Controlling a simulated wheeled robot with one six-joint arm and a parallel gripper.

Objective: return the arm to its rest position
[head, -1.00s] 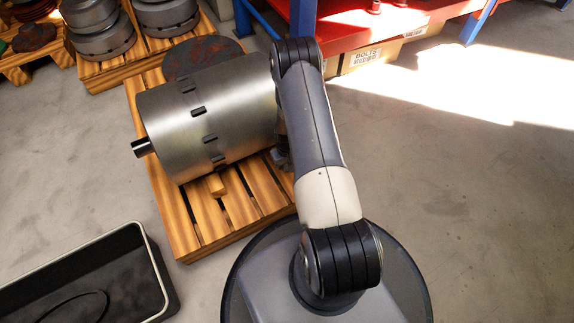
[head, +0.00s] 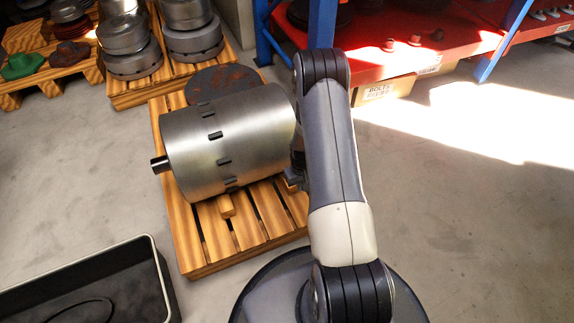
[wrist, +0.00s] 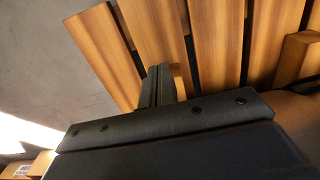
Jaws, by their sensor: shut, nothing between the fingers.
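My arm rises from my base in the head view and reaches forward, with its bend at the top beside the rotor. My gripper shows in the wrist view (wrist: 157,88), its fingers together with nothing between them. Wooden pallet slats lie beyond the fingertips there. In the head view the gripper is mostly hidden behind my arm, low at the pallet's right side. The grey metal rotor (head: 225,145), a large cylinder with dark slots around it and a shaft stub at its left end, lies on the wooden pallet (head: 200,258).
A dark open bin (head: 155,270) stands at the lower left. A rusty disc (head: 222,82) lies behind the rotor. Pallets with metal parts (head: 192,42) are at the upper left. A red shelf (head: 400,62) with blue posts stands behind my arm. The floor at right is clear.

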